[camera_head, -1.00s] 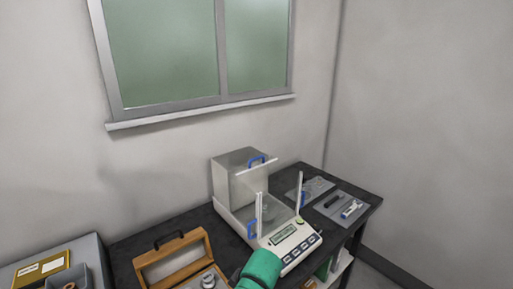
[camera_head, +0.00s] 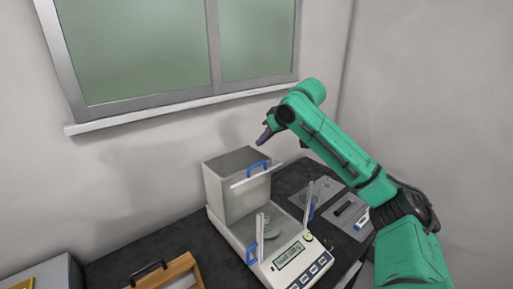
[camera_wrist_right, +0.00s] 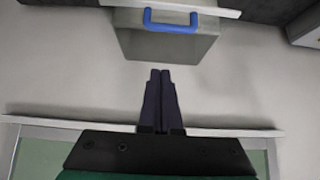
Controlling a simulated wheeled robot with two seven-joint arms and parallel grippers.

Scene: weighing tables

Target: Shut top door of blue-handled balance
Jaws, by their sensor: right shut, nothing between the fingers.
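The balance (camera_head: 284,262) stands on the dark table with its display and buttons facing me. Its top door (camera_head: 251,179), a pane with a blue handle (camera_head: 257,167), is slid back over the grey rear housing (camera_head: 232,197), and the weighing chamber is open above. Two more blue handles (camera_head: 251,254) sit at the chamber's sides. My right gripper (camera_head: 264,141) is shut and empty, in the air above and behind the rear housing. In the right wrist view its shut fingers (camera_wrist_right: 160,77) point toward the top door's blue handle (camera_wrist_right: 171,21), apart from it. My left gripper is not in view.
A wooden box (camera_head: 165,277) with a dark handle stands left of the balance. Trays (camera_head: 345,214) with small tools lie to its right. The wall and window (camera_head: 150,45) are close behind the balance.

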